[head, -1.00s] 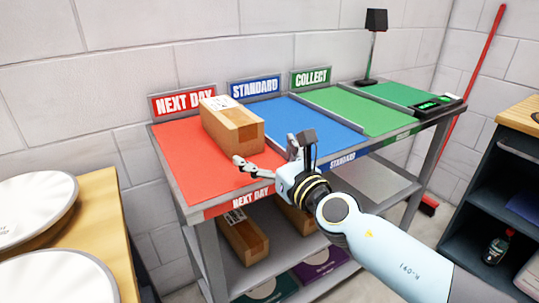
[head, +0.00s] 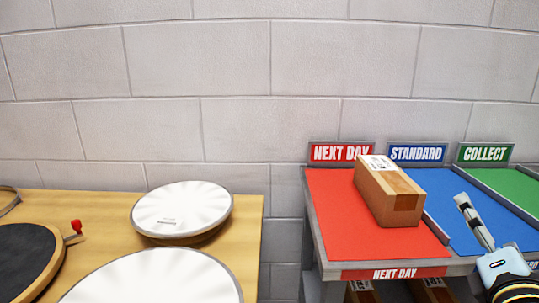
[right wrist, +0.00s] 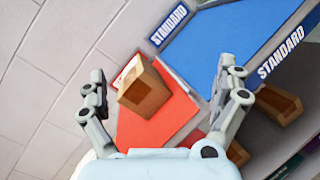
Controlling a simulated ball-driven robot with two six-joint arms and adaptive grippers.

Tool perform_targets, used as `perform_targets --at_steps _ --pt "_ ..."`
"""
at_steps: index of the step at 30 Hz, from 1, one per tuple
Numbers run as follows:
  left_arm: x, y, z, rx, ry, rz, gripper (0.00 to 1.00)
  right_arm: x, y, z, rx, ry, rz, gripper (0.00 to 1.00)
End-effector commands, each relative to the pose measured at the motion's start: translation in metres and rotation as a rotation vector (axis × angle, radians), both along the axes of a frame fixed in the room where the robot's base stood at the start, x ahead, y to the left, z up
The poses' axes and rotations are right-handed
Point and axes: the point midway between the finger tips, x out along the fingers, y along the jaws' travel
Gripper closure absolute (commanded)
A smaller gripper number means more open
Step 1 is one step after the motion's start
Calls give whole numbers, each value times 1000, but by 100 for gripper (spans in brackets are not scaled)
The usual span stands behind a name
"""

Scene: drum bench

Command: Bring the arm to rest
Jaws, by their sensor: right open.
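My right gripper (head: 470,218) is at the right edge of the head view, over the front of the blue lane. In the right wrist view its two fingers (right wrist: 168,100) are spread apart with nothing held between them. A cardboard box (head: 390,192) with a white label sits on the red NEXT DAY lane (head: 335,215), close to the blue lane. The box also shows in the right wrist view (right wrist: 145,92), beyond the fingers and apart from them. My left gripper is not in view.
The blue STANDARD lane (head: 450,207) and green COLLECT lane (head: 515,187) are bare where seen. More boxes (head: 362,291) lie on the shelf below. A wooden bench (head: 110,203) at left carries round drums (head: 183,208). A block wall (head: 270,80) stands behind.

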Motion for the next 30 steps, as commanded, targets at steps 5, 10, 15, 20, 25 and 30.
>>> perform_targets --at_steps 5,10,15,20,25,30 --pt "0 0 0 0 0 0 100 -71 -36 -29 801 -123 -344 0" --pt "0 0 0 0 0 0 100 -124 -14 -70 1305 -99 -607 0" --pt "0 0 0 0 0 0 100 -164 23 -92 1604 -19 -806 0" --pt "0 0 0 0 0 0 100 -198 61 -99 1797 84 -972 0" --pt "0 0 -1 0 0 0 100 -225 94 -108 1918 195 -1114 0" --pt "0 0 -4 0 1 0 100 -215 88 -160 1903 194 -1134 0"
